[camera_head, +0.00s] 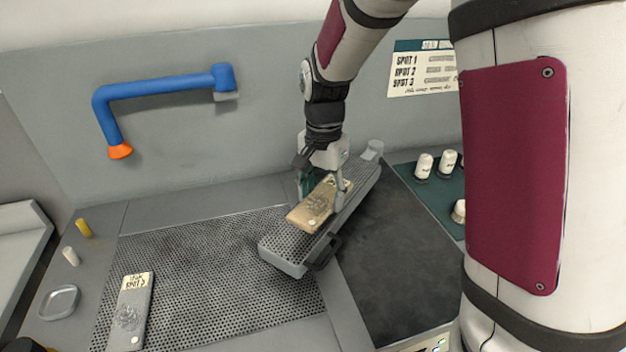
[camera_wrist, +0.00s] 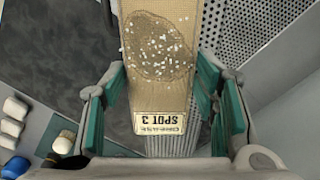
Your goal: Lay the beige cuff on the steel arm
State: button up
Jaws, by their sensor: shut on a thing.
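The beige cuff (camera_head: 312,210) is a flat strip with a dark, speckled stain and a small label. In the wrist view the cuff (camera_wrist: 158,45) lies lengthwise between the green-padded fingers of my gripper (camera_wrist: 160,115), its label reading SPOT 3 upside down. In the head view my gripper (camera_head: 322,190) is shut on the cuff by its sides. The steel arm (camera_head: 284,262) is a long, narrow perforated board running toward the back right. The cuff is over it, roughly along its length. I cannot tell whether they touch. The fingers and cuff hide part of the arm.
A grey cuff (camera_head: 131,312) lies on the perforated table (camera_head: 200,270) at the left. A blue pipe (camera_head: 160,88) with an orange tip is on the back wall. White bottles (camera_head: 424,165) stand on a green tray at the right. A dark panel (camera_head: 395,270) lies beside the steel arm.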

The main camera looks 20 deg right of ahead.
aim_at(324, 183)
jog(key=w, duration=0.1)
jog(key=w+d, duration=0.1)
jog(key=w, duration=0.1)
jog(key=w+d, duration=0.1)
jog(key=shift+w+f, duration=0.3)
jog(key=shift+w, duration=0.05)
jog(key=shift+f+p, duration=0.35)
jog(key=shift+f, duration=1.4)
jog(key=o, duration=1)
jog(key=shift+f, duration=0.15)
jog(key=shift+o, duration=0.2)
